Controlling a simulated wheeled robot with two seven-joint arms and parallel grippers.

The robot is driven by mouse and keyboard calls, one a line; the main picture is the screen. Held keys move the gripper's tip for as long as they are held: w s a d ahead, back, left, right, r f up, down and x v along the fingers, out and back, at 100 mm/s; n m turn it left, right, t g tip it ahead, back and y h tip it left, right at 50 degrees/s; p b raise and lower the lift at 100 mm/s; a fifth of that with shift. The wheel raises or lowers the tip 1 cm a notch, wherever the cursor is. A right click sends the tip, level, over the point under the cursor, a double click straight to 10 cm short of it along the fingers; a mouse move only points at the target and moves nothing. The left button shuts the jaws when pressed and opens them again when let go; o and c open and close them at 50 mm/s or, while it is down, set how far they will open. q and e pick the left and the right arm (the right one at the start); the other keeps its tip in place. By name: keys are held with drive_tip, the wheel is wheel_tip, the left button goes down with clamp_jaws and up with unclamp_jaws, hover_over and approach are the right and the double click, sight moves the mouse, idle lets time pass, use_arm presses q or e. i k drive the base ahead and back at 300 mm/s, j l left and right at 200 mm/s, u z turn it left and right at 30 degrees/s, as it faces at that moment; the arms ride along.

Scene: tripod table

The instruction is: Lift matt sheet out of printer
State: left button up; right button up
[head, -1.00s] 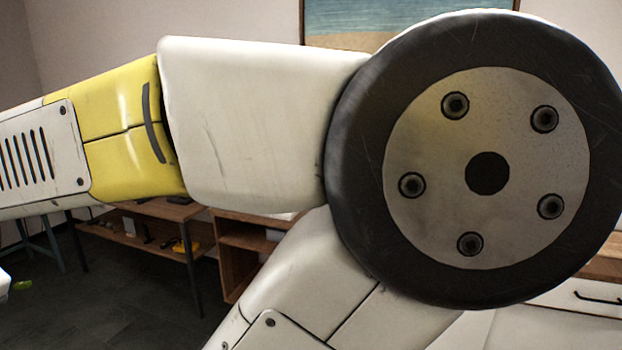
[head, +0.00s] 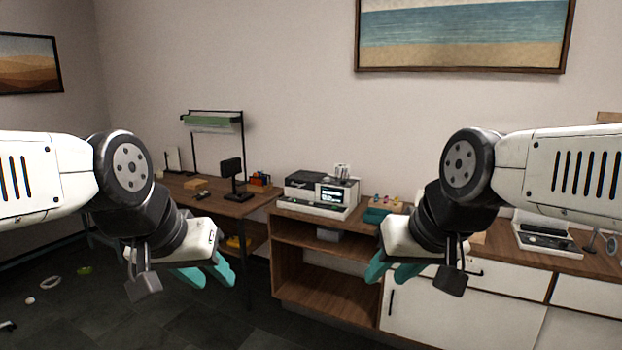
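A black-and-white machine with a lit display (head: 318,194), which looks like the printer, stands on the wooden counter at the back, in the middle of the head view. I cannot make out a matt sheet in it at this size. My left gripper (head: 206,279) hangs in front of the wooden table, left of the machine and well short of it, with its teal fingers apart and nothing between them. My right gripper (head: 392,274) hangs in front of the counter, right of the machine, also with teal fingers apart and empty.
A dark stand (head: 234,181) and small items are on the wooden table (head: 222,206) at left. Small coloured objects (head: 384,199) are right of the machine. Another white-and-black device (head: 546,238) sits on the right counter.

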sight(341, 170)
drive_tip(key=i+z, duration=0.1)
drive_tip(key=z, duration=0.2)
drive_tip(key=i+j+u, duration=0.1)
drive_tip(key=i, duration=3.2)
